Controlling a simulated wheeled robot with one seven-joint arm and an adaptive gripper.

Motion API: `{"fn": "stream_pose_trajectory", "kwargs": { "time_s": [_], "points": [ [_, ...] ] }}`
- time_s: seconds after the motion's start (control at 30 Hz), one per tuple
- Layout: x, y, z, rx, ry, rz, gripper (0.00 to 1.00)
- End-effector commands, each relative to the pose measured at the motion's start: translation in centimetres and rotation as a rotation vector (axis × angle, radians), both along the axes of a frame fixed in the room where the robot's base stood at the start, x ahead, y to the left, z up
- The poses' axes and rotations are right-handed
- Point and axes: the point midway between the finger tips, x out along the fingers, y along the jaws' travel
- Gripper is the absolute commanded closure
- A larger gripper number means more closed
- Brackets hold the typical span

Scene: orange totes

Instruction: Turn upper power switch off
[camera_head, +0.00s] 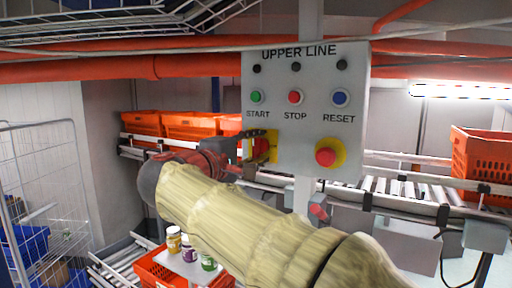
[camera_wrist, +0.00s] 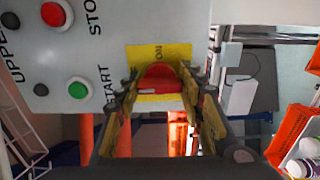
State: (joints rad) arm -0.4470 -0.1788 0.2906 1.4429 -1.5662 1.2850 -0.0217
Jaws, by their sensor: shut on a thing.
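The upper power switch is a red rotary knob (camera_wrist: 158,76) on a yellow plate (camera_wrist: 143,53) marked ON, at the lower left of the grey UPPER LINE panel (camera_head: 300,120). My gripper (camera_wrist: 160,88) has one finger on each side of the knob and is shut on it. In the head view my gripper (camera_head: 252,143) comes from the left and hides part of the switch; the yellow plate (camera_head: 272,147) shows beside it. The OFF mark cannot be seen.
The panel also has a green START button (camera_head: 257,97), a red STOP button (camera_head: 295,97), a blue RESET button (camera_head: 341,97) and a red emergency button (camera_head: 326,154) right of the switch. Orange totes (camera_head: 190,125) stand on the conveyor behind. Jars (camera_head: 175,240) stand below my arm.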

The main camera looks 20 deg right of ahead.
Motion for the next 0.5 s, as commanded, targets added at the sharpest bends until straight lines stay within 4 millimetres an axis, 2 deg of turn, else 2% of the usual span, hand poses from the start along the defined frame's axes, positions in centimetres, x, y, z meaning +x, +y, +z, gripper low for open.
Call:
{"fn": "stream_pose_trajectory", "kwargs": {
  "time_s": [0.43,0.47,0.5],
  "points": [
    [0.04,0.05,-0.01,-0.008,0.009,0.002,0.87],
    [0.04,0.05,-0.01,-0.008,0.009,0.002,0.61],
    [0.04,0.05,-0.01,-0.008,0.009,0.002,0.59]
  ]
}}
